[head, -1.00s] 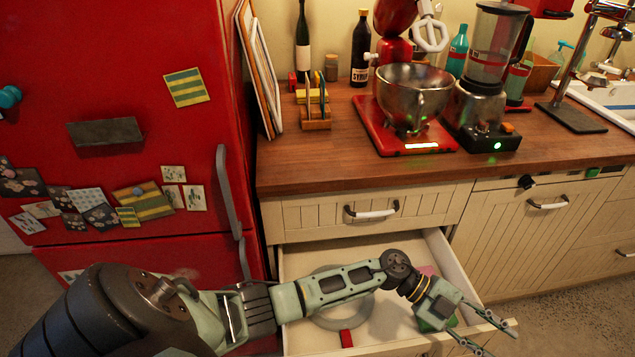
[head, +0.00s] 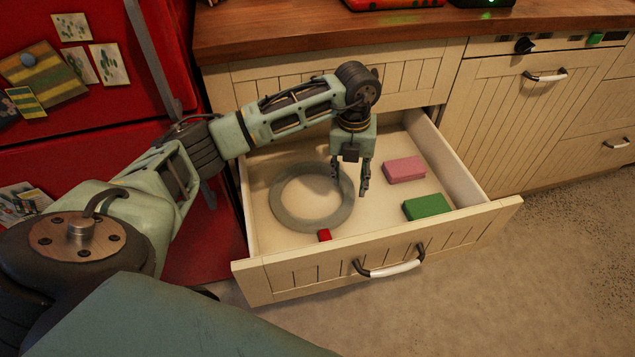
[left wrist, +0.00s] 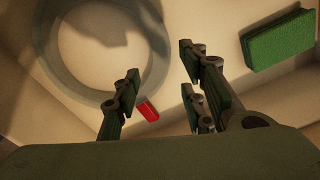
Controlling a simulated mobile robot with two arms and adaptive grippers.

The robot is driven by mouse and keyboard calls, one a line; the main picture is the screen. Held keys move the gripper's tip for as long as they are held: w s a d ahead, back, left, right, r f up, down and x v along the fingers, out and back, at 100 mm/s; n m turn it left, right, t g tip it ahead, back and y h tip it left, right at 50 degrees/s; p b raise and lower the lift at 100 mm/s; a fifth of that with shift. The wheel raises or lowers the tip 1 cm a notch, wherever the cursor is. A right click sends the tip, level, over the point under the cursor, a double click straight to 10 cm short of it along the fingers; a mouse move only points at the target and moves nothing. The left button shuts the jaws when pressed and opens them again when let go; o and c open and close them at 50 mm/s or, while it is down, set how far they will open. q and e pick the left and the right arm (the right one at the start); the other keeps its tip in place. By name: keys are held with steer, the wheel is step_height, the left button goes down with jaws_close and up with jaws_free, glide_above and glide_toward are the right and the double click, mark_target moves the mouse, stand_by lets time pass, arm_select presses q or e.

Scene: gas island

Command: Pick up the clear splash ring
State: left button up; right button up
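The clear splash ring (head: 285,213) is a greyish see-through ring lying flat in the open drawer (head: 300,275). A small red piece (head: 324,235) touches or nearly touches its front edge. My left gripper (head: 351,192) points down into the drawer at the ring's right side, fingers apart and nothing between them. In the left wrist view the ring (left wrist: 50,70) is at the upper left, and the red piece (left wrist: 147,110) shows between the spread fingers (left wrist: 155,90). I cannot tell how high the fingertips are above the ring. My right gripper is not in view.
A pink block (head: 404,169) and a green block (head: 426,207) lie in the drawer right of my gripper. The red fridge (head: 60,155) stands at the left. The wooden counter (head: 260,40) is above and behind the drawer. The floor at the right (head: 560,230) is clear.

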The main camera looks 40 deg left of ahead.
mark_target(348, 196)
arm_select(q)
steer(key=shift+w+a+f, duration=0.1)
steer(key=shift+a+f, duration=0.15)
steer(key=shift+a, duration=0.15)
steer(key=shift+f, duration=0.85)
steer(key=shift+w+d+f+b, duration=0.1)
steer(key=shift+f+b, duration=0.25)
steer(key=shift+f, duration=0.3)
steer(key=f, duration=0.3)
steer(key=f+b, duration=0.1)
steer(key=shift+w+d+f, duration=0.2)
steer(key=shift+w, duration=0.1)
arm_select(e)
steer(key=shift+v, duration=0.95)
arm_select(q)
steer(key=shift+c, duration=0.5)
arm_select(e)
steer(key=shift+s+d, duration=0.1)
arm_select(q)
jaws_close()
